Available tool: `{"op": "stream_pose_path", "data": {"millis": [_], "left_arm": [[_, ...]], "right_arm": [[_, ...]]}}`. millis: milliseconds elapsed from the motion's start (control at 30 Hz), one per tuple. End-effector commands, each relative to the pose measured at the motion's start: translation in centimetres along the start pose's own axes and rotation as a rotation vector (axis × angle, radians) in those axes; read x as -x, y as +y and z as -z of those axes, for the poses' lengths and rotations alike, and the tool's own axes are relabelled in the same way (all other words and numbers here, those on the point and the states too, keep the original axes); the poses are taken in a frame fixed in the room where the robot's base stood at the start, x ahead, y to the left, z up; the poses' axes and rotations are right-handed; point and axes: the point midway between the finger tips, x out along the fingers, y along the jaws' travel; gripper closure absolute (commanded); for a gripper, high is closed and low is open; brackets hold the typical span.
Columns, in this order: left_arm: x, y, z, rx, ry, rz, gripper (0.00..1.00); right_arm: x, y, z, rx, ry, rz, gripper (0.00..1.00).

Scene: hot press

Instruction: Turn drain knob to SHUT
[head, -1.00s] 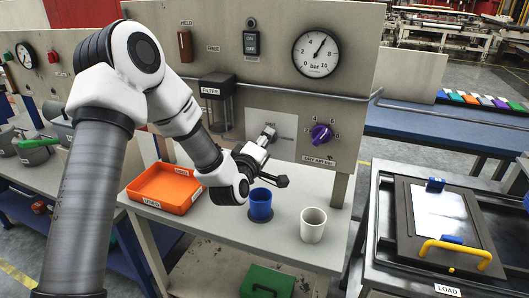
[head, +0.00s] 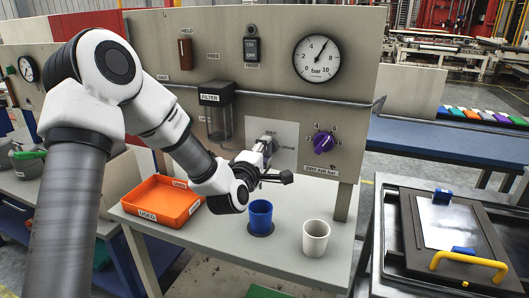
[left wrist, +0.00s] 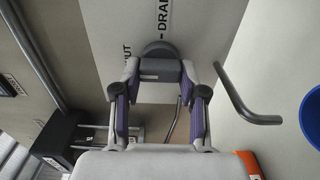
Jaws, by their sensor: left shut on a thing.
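The drain knob (left wrist: 158,49) shows in the left wrist view as a dark round hub with a grey handle, on a pale plate. DRAIN and a partly covered label ending in UT are printed beside it. My left gripper (left wrist: 160,78) has one finger on each side of the handle and is shut on it. In the head view my left gripper (head: 260,155) reaches the plate (head: 286,132) on the panel and mostly hides the knob, so its exact angle is hard to tell. My right gripper is not in view.
A dark bent pipe (left wrist: 246,108) sticks out close beside the gripper. Below stand a blue cup (head: 260,213), a white cup (head: 315,238) and an orange tray (head: 163,203). A purple knob (head: 324,142) is right of the plate, and a filter (head: 216,95) is above left.

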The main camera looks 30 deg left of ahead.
Motion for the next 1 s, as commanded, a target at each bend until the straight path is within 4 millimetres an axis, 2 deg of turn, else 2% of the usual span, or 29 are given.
{"op": "stream_pose_path", "data": {"millis": [133,167,200,233,567,667,900,1000], "left_arm": [[0.0,0.1,0.0,0.001,0.001,-0.002,0.93],[0.0,0.1,0.0,0.001,0.001,-0.002,0.55],[0.0,0.1,0.0,0.001,0.001,-0.002,0.41],[0.0,0.1,0.0,0.001,0.001,-0.002,0.33],[0.2,0.0,0.0,0.0,0.0,0.0,0.33],[1.4,0.0,0.0,0.003,0.0,0.001,0.33],[6.1,0.0,0.0,0.003,0.0,0.001,0.33],[7.2,0.0,0.0,0.001,0.0,0.0,0.33]], "right_arm": [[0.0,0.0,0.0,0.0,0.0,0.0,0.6],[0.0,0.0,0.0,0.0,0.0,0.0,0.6],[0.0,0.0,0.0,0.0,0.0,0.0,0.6],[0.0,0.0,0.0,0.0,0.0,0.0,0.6],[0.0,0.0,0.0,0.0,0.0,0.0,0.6],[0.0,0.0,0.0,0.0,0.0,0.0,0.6],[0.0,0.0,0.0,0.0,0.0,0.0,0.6],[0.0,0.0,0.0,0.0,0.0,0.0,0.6]]}}
